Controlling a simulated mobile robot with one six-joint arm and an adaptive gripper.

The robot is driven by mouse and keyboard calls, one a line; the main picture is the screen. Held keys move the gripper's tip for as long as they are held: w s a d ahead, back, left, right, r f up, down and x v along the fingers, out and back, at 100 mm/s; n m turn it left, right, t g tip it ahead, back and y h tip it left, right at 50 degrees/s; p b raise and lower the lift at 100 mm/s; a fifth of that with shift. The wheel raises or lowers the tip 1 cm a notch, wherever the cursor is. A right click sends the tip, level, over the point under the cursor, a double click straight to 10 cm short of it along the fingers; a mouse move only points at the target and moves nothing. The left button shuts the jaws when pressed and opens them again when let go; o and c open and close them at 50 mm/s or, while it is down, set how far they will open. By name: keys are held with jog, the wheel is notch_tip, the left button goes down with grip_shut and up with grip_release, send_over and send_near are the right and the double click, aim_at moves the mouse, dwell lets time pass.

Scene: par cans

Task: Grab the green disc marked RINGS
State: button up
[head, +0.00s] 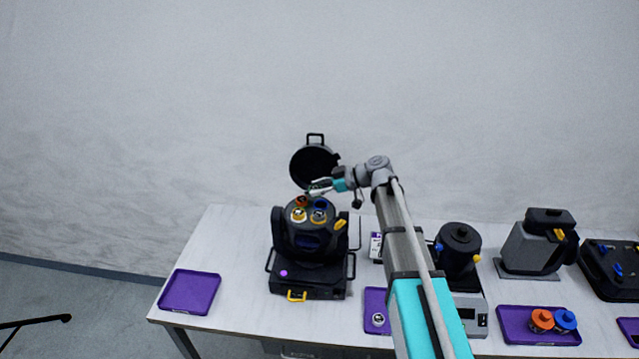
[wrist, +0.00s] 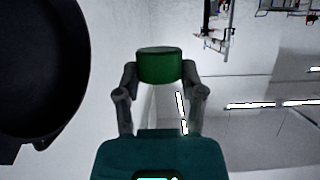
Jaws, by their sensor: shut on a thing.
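A green disc (wrist: 160,65) is held between the two fingertips of my gripper (wrist: 160,84) in the wrist view. Its side faces the camera, and no RINGS marking can be read. In the head view my gripper (head: 316,188) is above the black moving-head lamp (head: 308,240), close to its raised round lid (head: 314,164). The disc is too small there to make out clearly. On top of the lamp's head sit an orange piece (head: 301,201), a blue piece (head: 320,204) and pale round pieces below them.
The lid's dark bowl (wrist: 40,65) fills the left of the wrist view, close to my gripper. A purple tray (head: 190,292) lies empty at the table's left. Another purple tray (head: 512,318) holds orange and blue knobs. Black devices stand along the right.

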jog(key=s+a+r+p, duration=0.3)
jog(key=s+r+p, duration=0.1)
jog(key=s, duration=0.5)
jog(key=shift+s+a+r, duration=0.2)
jog(key=shift+a+r, duration=0.05)
jog(key=shift+r, duration=0.3)
